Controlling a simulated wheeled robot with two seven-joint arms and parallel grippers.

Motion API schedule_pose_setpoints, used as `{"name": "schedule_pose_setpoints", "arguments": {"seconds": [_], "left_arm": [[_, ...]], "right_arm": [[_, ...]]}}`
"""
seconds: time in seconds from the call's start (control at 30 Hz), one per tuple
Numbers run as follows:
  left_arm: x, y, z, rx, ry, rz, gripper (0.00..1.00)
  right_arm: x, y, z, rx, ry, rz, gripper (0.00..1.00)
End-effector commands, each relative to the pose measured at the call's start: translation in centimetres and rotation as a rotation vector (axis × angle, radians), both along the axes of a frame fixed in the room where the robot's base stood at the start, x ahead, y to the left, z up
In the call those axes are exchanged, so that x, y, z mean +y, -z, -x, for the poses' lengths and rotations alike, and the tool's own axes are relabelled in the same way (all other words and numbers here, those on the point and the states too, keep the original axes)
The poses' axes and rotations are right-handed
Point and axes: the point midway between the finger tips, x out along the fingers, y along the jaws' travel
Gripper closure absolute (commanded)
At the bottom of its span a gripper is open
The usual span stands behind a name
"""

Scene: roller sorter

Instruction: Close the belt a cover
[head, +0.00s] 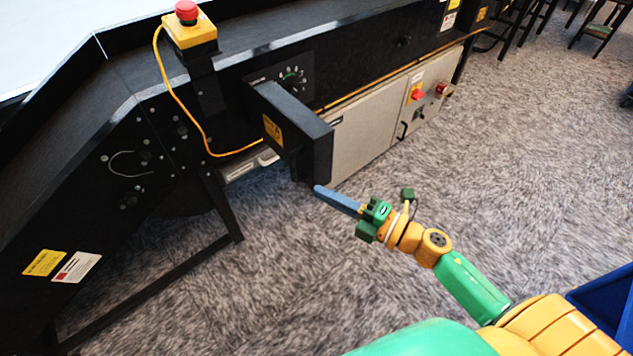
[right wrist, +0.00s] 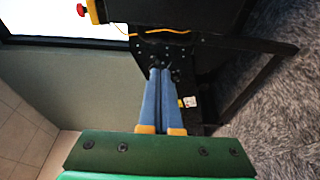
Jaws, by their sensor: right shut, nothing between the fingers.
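The belt cover (head: 299,118) is a black box-like panel with a yellow warning label, on the side of the black conveyor in the head view. It stands out from the conveyor side at an angle, and a control dial (head: 290,77) shows uncovered behind it. My right gripper (head: 319,189) has its blue fingers together and empty, just below and right of the cover's lower outer end. It looks apart from the cover, though the depth gap is hard to tell. The closed fingertips also show in the right wrist view (right wrist: 160,74). My left gripper is not in view.
A red emergency button (head: 186,11) on a yellow box stands above the conveyor, with a yellow cable (head: 183,105) hanging down. A grey cabinet (head: 365,125) with switches sits behind the cover. A black leg brace (head: 150,285) is at lower left.

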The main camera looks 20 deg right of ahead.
Motion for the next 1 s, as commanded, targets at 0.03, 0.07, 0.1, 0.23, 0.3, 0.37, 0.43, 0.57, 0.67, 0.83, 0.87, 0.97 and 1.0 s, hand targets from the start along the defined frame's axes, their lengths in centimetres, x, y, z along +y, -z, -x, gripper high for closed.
{"name": "schedule_pose_setpoints", "arguments": {"seconds": [0.03,0.07,0.1,0.23,0.3,0.37,0.43,0.57,0.67,0.83,0.87,0.97,1.0], "left_arm": [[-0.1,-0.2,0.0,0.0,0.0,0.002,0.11],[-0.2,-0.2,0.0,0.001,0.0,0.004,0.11],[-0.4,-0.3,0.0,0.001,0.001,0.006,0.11],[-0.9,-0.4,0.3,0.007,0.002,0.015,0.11],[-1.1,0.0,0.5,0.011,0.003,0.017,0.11],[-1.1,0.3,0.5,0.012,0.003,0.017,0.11],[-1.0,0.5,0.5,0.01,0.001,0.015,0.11],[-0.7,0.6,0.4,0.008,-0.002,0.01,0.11],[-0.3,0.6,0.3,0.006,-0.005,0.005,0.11],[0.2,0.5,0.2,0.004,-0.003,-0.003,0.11],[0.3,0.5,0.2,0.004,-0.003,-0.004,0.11],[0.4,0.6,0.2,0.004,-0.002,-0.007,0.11],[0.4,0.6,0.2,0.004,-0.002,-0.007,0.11]], "right_arm": [[0.7,-0.3,-0.9,-0.005,-0.001,-0.002,1.0],[1.0,-0.3,-1.5,-0.004,0.001,-0.003,1.0],[1.5,-0.3,-2.2,-0.003,0.001,-0.004,1.0],[3.2,-0.2,-4.5,-0.001,0.002,-0.005,1.0],[2.8,0.2,-5.2,0.001,0.004,0.001,1.0],[1.7,0.3,-5.4,0.002,0.004,0.0,1.0],[0.9,0.2,-5.6,0.003,0.004,-0.002,1.0],[-0.1,0.1,-5.9,0.003,0.002,-0.002,1.0],[-0.4,0.1,-6.0,0.002,0.003,-0.003,1.0],[-0.4,0.0,-5.9,0.003,0.003,-0.004,1.0],[-0.4,0.0,-5.9,0.003,0.003,-0.004,1.0],[-0.4,0.0,-5.9,0.003,0.002,-0.004,1.0],[-0.4,0.1,-5.9,0.003,0.0,-0.004,1.0]]}}
